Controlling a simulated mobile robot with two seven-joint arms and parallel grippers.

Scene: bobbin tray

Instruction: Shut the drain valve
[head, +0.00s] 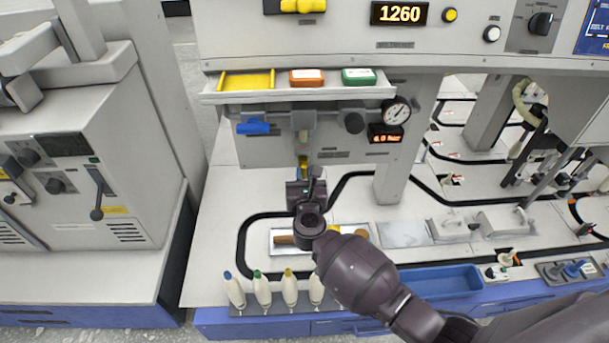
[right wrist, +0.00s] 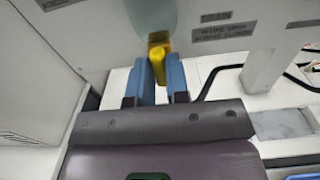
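The drain valve's yellow handle (right wrist: 157,62) shows in the right wrist view, beside a plate marked DRAIN (right wrist: 216,16). In the head view the yellow handle (head: 303,162) hangs below the grey pipework under the shelf. My right gripper (right wrist: 161,78) has its two blue fingers close together, one on each side of the handle. The handle fills the narrow gap between them, and the fingers appear closed on it. In the head view my right gripper (head: 304,174) is just below the pipework, and my wrist hides part of it. My left gripper is not in view.
A blue valve handle (head: 255,127) is to the left on the same panel. A pressure gauge (head: 396,111) is to the right. A shelf (head: 300,92) with trays overhangs the pipework. A grey post (head: 389,175) stands right of the gripper.

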